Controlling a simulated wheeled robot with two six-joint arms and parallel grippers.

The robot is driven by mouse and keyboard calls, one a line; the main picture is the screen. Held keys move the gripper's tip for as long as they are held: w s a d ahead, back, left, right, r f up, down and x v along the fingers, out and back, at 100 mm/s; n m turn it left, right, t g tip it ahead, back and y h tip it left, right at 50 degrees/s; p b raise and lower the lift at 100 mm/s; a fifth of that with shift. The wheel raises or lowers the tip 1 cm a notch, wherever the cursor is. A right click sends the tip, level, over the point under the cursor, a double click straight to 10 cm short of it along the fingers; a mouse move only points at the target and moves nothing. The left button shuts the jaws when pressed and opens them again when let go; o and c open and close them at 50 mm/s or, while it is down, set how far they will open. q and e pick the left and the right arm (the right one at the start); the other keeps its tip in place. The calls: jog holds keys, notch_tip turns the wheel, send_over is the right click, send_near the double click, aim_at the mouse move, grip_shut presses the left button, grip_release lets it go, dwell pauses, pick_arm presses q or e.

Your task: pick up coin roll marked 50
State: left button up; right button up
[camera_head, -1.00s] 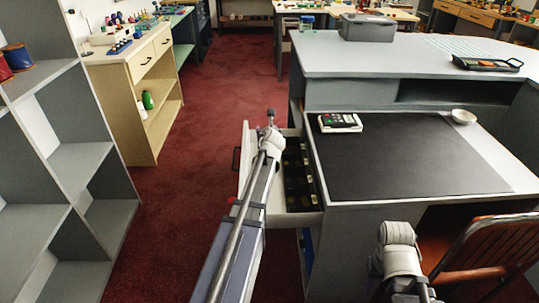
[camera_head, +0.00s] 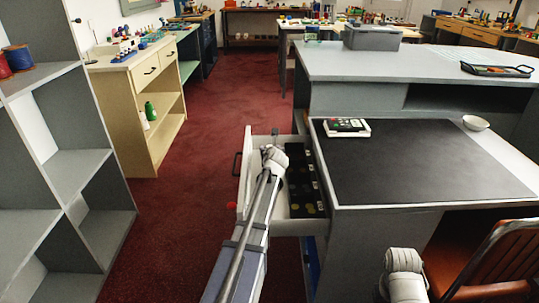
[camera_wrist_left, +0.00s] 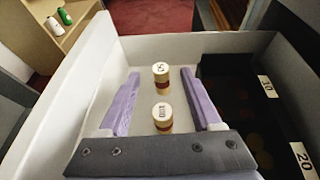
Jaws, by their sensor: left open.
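The coin roll marked 50 (camera_wrist_left: 161,73) stands upright in the open white drawer (camera_wrist_left: 86,78), a pale cylinder with a dark red band. A similar roll marked 100 (camera_wrist_left: 162,117) stands just nearer the wrist. My left gripper (camera_wrist_left: 160,76) is open, its two purple fingers on either side of the rolls with gaps between. Nothing is held. In the head view my left wrist hangs over the drawer (camera_head: 243,178); the fingers and rolls are hidden there. My right gripper is out of view; only part of that arm shows.
A black coin tray (camera_wrist_left: 240,100) with labels 10 and 20 lies right of the rolls. A brown chair (camera_head: 490,255) is at right, grey shelves (camera_head: 75,150) at left, with red carpet between.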

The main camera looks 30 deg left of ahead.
pick_arm(q)
jog(key=b+x, duration=0.2)
jog(key=x, duration=0.3)
jog(key=shift+f, duration=0.2)
jog(key=shift+r, duration=0.1)
grip_shut()
dwell(0.4)
